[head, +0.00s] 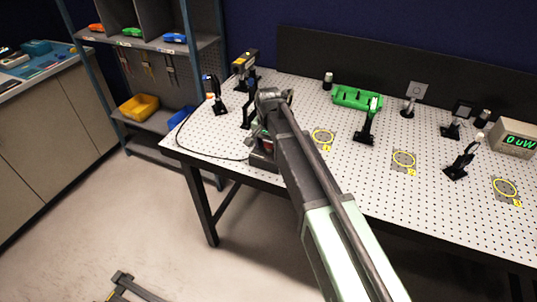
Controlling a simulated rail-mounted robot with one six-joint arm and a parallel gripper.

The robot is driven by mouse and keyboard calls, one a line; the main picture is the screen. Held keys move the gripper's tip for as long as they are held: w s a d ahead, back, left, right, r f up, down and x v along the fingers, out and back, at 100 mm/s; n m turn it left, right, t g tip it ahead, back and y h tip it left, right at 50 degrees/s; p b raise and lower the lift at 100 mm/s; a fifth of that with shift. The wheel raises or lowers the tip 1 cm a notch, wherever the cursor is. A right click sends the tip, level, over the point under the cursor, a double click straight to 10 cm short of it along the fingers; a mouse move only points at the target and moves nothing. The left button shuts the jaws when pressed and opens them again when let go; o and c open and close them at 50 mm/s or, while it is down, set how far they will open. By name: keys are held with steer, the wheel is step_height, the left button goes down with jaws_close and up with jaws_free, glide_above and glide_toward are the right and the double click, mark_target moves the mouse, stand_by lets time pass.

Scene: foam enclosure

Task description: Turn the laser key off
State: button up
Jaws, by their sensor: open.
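The laser key itself is too small or hidden to make out. A small dark grey box (260,161) with a reddish patch stands at the table's front left edge, partly covered by my arm; I cannot tell whether it carries the key. A black device with a yellow label (244,61), which looks like the laser, stands on a mount at the back left. My gripper (256,122) is at the far end of my arm, pointing down just above the dark grey box. Its jaws are open, and their fingertips are hard to separate from the dark parts behind.
The perforated optical table (228,138) carries several black optic mounts, a green object (356,97) and a power meter (513,138) reading "0 uW". Yellow rings (404,159) mark spots on it. A cable lies along the left edge. Shelves (150,75) stand behind left; the front floor is mostly clear.

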steer(key=c, duration=0.9)
steer(key=shift+c, duration=0.2)
steer(key=shift+n, duration=0.3)
steer(key=n, duration=1.2)
steer(key=shift+n, duration=0.3)
steer(key=n, duration=0.4)
steer(key=shift+n, duration=0.3)
